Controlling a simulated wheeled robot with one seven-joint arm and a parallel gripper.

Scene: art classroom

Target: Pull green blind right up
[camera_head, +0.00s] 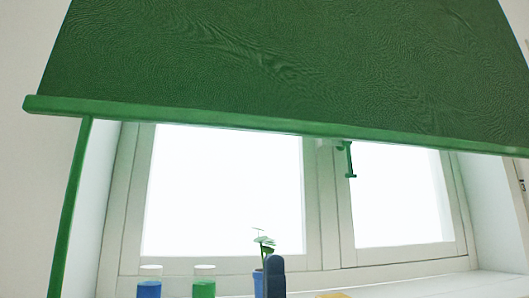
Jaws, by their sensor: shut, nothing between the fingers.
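The green blind (280,65) fills the upper part of the view, covering the top of the window. Its fabric is dark green with a wavy grain. A brighter green bottom bar (230,119) runs along its lower edge and slopes down to the right in the picture. A small green handle-like piece (349,162) shows just below the bar, right of the middle; I cannot tell whether it belongs to the blind or the window. My gripper is not recognizable in this view.
A green vertical strip (69,210) runs down at the left. The bright window (225,190) is uncovered below the bar. On the sill stand a blue-bottomed jar (149,289), a green-bottomed jar (203,289), a potted plant (263,243) and a dark rounded object (275,277).

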